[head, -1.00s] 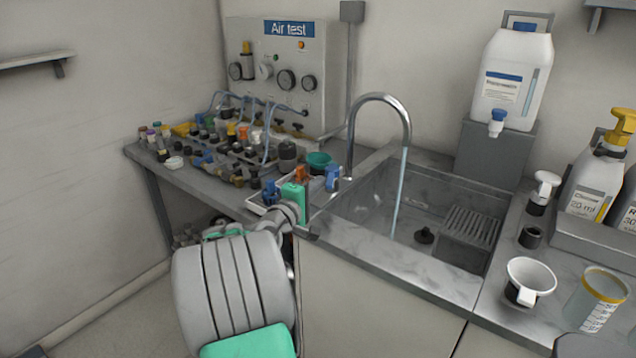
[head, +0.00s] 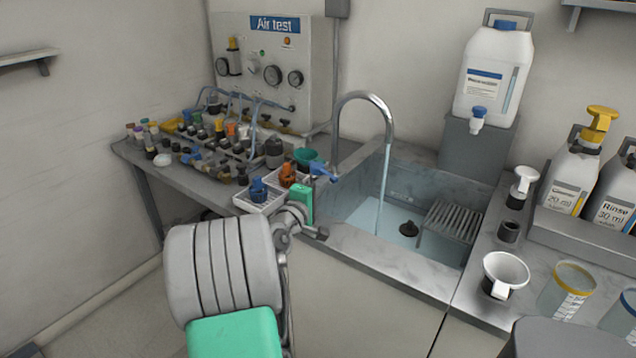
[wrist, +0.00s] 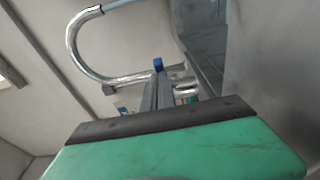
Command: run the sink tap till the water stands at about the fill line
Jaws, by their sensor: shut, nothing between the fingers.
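The curved chrome tap (head: 366,100) stands at the sink's back left, and a stream of water (head: 383,190) falls from its spout. The sink (head: 350,247) holds shallow bluish water (head: 395,238) over its floor. I cannot make out a fill line. The tap's blue lever (head: 325,172) is at the tap's base and shows in the wrist view (wrist: 158,63). My gripper (wrist: 157,90) is shut and empty, its tips close to the lever; I cannot tell whether they touch. In the head view its green body (head: 300,203) hides the fingers.
White trays (head: 262,203) with small parts crowd the left bench. A white jug (head: 490,75) stands behind.

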